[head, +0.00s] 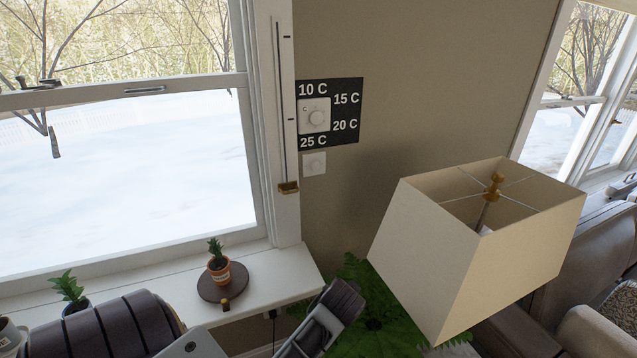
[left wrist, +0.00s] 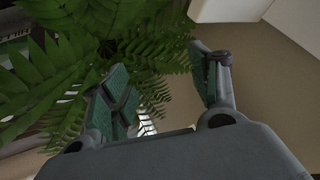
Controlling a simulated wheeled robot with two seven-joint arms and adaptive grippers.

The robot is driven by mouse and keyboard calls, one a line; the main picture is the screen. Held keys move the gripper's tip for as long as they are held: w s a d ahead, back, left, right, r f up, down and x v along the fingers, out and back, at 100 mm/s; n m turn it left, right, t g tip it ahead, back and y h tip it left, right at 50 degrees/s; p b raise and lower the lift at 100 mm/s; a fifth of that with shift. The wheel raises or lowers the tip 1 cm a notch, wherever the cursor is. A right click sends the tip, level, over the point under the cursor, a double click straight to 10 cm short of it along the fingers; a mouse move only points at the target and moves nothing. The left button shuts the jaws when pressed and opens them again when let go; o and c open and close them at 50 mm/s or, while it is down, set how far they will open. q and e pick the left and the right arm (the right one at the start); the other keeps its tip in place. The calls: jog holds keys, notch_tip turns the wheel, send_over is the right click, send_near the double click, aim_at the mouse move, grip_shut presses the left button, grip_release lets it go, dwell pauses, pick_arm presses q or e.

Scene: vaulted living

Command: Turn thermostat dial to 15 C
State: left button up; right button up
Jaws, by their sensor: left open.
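The thermostat (head: 306,126) is a small white square plate on the beige wall, right of the large window. Its round white dial (head: 316,118) sits on it; its setting is too small to read. A black label panel (head: 346,117) around it reads 10 C, 15 C, 20 C and 25 C. In the left wrist view my left gripper (left wrist: 163,78) is open and empty, its fingers apart in front of fern leaves. In the head view part of my left arm is at the bottom, well below the thermostat. The dial does not show in the left wrist view. My right gripper is not in view.
A lampshade (head: 425,255) stands right of and below the thermostat. A fern (head: 380,335) is under it, also in the left wrist view (left wrist: 60,75). The wall around the thermostat is mostly clear.

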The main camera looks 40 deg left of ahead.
pick_arm(q)
jog(key=w+a+r+n+t+y, duration=0.1)
jog(key=w+a+r+n+y, duration=0.2)
jog(key=r, duration=0.7)
jog(key=w+a+r+t+y, duration=0.1)
jog(key=w+a+r+y, duration=0.3)
jog(key=r, duration=0.5)
jog(key=w+a+r+n+t+y, duration=0.15)
jog(key=w+a+r, duration=0.3)
jog(key=r, duration=0.55)
notch_tip(320, 180, up, 13)
jog(key=a+n+g+y, duration=0.2)
jog(key=n+y, duration=0.1)
jog(key=y, duration=0.1)
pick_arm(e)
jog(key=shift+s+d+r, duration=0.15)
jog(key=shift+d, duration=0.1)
pick_arm(q)
jog(key=shift+f, duration=0.1)
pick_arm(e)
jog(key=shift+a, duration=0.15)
